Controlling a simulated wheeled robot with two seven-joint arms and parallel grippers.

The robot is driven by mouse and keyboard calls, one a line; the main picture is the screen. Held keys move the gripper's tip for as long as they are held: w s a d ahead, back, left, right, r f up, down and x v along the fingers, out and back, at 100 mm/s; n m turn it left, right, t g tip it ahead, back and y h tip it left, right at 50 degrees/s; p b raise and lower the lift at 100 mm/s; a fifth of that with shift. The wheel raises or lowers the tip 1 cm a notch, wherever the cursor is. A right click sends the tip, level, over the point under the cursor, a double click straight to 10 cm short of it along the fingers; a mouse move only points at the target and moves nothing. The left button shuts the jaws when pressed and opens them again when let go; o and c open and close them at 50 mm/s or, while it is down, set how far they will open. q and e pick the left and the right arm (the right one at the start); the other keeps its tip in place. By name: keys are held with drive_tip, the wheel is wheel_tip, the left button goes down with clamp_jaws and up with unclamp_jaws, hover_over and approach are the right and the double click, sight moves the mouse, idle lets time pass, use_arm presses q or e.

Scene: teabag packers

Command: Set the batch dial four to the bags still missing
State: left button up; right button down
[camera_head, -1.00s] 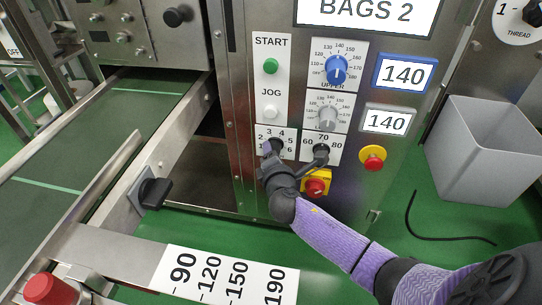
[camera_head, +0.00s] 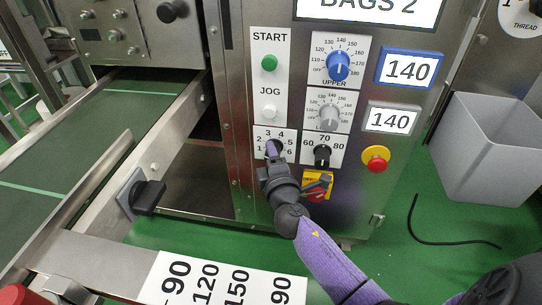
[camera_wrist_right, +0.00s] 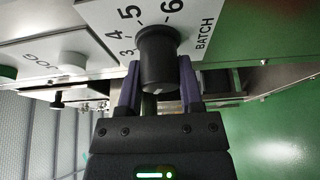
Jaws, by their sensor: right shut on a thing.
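The batch dial is a black round knob (camera_wrist_right: 158,62) on a white plate with printed numbers (camera_wrist_right: 190,42); 3, 4, 5, 6 and BATCH are readable in the right wrist view. My right gripper (camera_wrist_right: 158,85) is shut on the knob, one purple-lined finger on each side. In the head view the gripper (camera_head: 273,152) covers most of the dial and hides part of its scale. I cannot tell which number the dial points to. My left gripper is not in view.
A 60-70-80 knob (camera_head: 322,155) sits close to the right of the gripper. A red-yellow switch (camera_head: 318,197) is partly behind my wrist. START (camera_head: 269,63) and JOG (camera_head: 269,112) buttons are above. A red stop button (camera_head: 376,158) and a grey bin (camera_head: 490,150) stand further right.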

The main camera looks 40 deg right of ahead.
drive_tip(key=shift+f, duration=0.1)
drive_tip(key=shift+c, duration=1.2)
unclamp_jaws()
drive_tip(key=shift+s+a, duration=0.1)
drive_tip(key=shift+s, duration=0.05)
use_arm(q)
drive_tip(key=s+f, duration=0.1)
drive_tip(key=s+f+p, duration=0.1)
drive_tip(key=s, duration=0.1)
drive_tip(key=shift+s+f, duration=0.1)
use_arm(e)
drive_tip(key=v, duration=0.7)
drive_tip(key=shift+s, duration=0.1)
